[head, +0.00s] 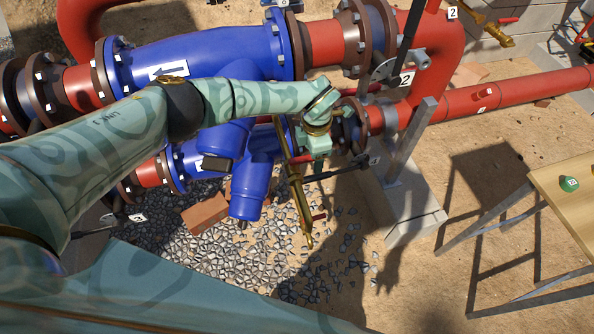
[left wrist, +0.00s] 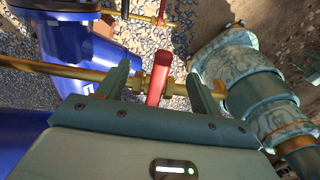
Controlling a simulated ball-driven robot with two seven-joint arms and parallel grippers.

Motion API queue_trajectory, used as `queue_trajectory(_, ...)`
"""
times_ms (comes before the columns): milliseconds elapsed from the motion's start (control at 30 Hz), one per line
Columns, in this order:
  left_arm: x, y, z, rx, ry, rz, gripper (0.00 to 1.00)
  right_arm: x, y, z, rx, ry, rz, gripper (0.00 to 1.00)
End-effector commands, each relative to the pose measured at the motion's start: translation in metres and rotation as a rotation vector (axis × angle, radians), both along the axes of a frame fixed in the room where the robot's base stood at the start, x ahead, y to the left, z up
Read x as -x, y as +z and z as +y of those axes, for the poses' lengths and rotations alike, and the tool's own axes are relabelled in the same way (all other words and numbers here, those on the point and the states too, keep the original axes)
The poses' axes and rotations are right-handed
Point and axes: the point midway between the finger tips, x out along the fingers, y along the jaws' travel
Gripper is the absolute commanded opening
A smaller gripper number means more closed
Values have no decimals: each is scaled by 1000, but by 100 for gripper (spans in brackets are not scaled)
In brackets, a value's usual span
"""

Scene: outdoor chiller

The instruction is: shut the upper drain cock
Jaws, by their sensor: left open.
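A red lever handle (left wrist: 160,78) of a brass cock stands between the fingers of my open left gripper (left wrist: 157,76) in the left wrist view. The handle looks crosswise to its brass pipe (left wrist: 60,70); I cannot tell whether the fingers touch it. A further brass fitting with a red handle (left wrist: 171,24) shows at the top of the left wrist view. My right gripper is not in view.
Blue valve bodies (head: 195,50) and red flanged pipes (head: 470,102) surround the left arm. A grey steel post (head: 409,140) stands just right of the gripper. A wooden table (head: 572,196) is at the far right. Gravel (head: 225,240) lies open below.

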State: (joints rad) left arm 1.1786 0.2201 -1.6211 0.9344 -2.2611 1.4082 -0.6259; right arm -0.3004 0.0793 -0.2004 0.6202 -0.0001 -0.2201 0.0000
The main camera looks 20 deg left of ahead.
Motion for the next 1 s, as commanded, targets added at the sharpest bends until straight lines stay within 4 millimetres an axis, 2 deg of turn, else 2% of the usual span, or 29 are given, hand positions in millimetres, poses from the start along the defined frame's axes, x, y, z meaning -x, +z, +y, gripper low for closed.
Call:
queue_trajectory(267,0,7,0,-1,-1,-1,65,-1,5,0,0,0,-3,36)
queue_trajectory(800,0,70,0,-1,0,-1,65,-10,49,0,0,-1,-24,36)
queue_trajectory(1000,0,70,0,0,-1,1,65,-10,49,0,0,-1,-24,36)
